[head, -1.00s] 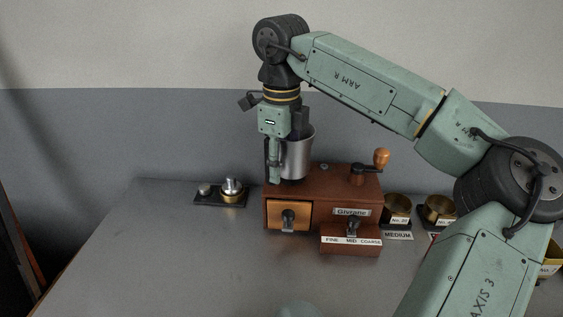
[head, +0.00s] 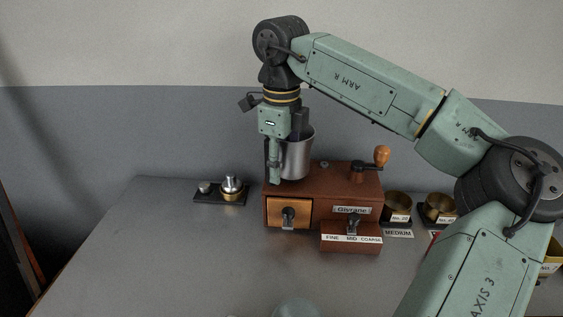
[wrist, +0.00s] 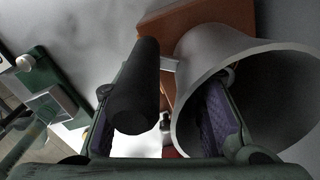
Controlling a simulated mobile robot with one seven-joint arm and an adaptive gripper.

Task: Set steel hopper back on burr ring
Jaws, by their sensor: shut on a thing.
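The steel hopper (head: 297,158) is a grey tapered cup, roughly upright over the left part of the wooden grinder's top (head: 330,182). My gripper (head: 274,165) is at the hopper's left side and is shut on it. In the wrist view, the hopper's wide open mouth (wrist: 240,50) fills the right, with a dark cylindrical handle (wrist: 137,92) beside it between the fingers of my gripper (wrist: 165,112). The exact grip contact is unclear. The burr ring is hidden behind the hopper and gripper, and I cannot tell whether the hopper touches the grinder.
The grinder's crank with orange knob (head: 381,155) rises right of the hopper. A small black tray (head: 208,198) with metal parts lies left. Brass cups (head: 397,207) stand right, by my arm. The bench's front left (head: 150,260) is clear.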

